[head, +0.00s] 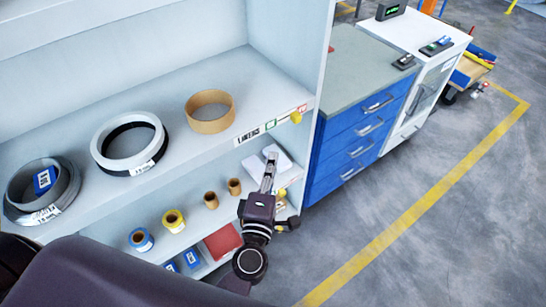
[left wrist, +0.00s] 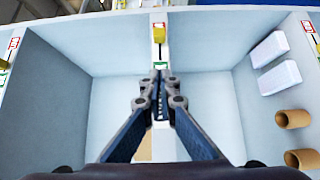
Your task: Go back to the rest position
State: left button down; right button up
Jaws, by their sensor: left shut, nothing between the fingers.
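My left gripper (head: 269,172) is in front of the shelf unit in the head view, below the upper shelf's front edge. Its fingers are shut with nothing between them. In the left wrist view the closed fingers (left wrist: 158,95) point at the shelf's divider, with a yellow tag (left wrist: 159,34) just beyond the tips. My right gripper is not in view. A dark part of my own body fills the lower left of the head view.
The shelf (head: 165,88) holds a tan ring (head: 209,126), a white coil (head: 101,150) and a grey coil (head: 67,198). Small rolls stand below. A blue drawer cabinet (head: 335,155) adjoins at right. Grey floor with a yellow line (head: 420,208) is clear at right.

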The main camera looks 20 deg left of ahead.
pick_arm(q)
jog(key=shift+a, duration=0.1)
dwell(0.3)
jog(key=s+d+f+m+g+h, duration=0.2)
jog(key=f+m, duration=0.2)
jog(key=f, duration=0.5)
jog(key=s+d+f+m+g+h, duration=0.1)
jog(key=d+f+m+h, duration=0.3)
jog(key=f, duration=0.6)
jog(key=s+a+f+m+g+y, duration=0.1)
jog(key=s+f+m+g, duration=0.2)
jog(key=s+f, duration=0.35)
jog(key=s+a+f+m+g, duration=0.1)
jog(key=s+f+m+g, duration=0.15)
jog(key=f, duration=0.75)
jog(key=s+a+f+m+g+y, duration=0.1)
jog(key=s+a+f, duration=0.3)
jog(key=s, duration=0.6)
jog(key=s+a+f+m+g+y, duration=0.1)
jog(key=s+a+f+m+g, duration=0.3)
jog(key=s+f, duration=0.4)
jog(key=s+a+f+m+g, duration=0.3)
jog(key=s+a+f, duration=0.2)
jog(key=s, duration=0.6)
jog(key=shift+s+a+f+y, duration=0.3)
jog(key=shift+f+y, duration=0.1)
jog(key=shift+f, duration=0.25)
